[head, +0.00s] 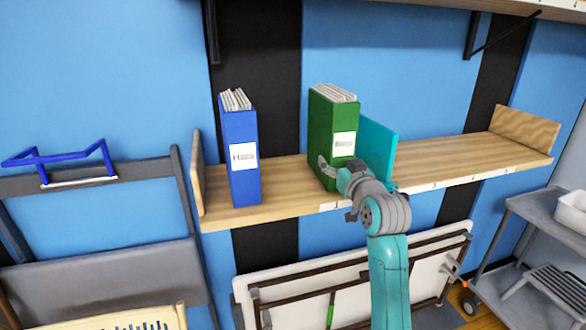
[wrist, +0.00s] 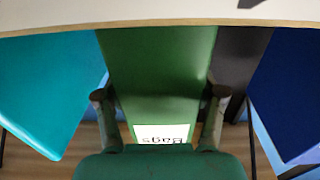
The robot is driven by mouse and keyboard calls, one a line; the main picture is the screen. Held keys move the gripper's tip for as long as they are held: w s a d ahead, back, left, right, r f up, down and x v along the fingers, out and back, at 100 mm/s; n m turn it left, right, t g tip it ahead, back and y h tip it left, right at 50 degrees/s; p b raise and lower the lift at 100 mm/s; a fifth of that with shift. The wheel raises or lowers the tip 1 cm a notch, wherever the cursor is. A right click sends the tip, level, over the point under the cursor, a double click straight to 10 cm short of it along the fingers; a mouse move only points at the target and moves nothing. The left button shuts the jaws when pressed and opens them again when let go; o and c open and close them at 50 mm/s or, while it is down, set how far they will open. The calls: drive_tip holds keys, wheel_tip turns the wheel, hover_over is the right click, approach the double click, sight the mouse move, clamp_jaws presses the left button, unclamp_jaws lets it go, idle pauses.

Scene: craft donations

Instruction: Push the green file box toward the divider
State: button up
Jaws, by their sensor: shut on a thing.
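The green file box (head: 320,125) stands upright on the wooden shelf, with papers at its top and a white label on its front. The teal divider (head: 378,140) stands just right of it; I cannot tell whether they touch. My gripper (head: 336,172) is at the lower front of the box. In the wrist view, my gripper (wrist: 160,98) has one finger on each side of the green box (wrist: 158,70) and is shut on it. That view shows the box's label upside down, with the divider (wrist: 45,90) at its left.
A blue file box (head: 240,160) stands toward the left end of the shelf (head: 285,180), apart from the green one. Bare shelf lies right of the divider, up to a wooden end panel (head: 527,128). A grey cart (head: 540,215) stands at the right.

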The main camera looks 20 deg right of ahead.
drive_tip(key=shift+d, duration=2.7)
drive_tip(key=o, duration=1.1)
drive_tip(key=shift+s, duration=6.55)
drive_tip(key=shift+f, duration=0.1)
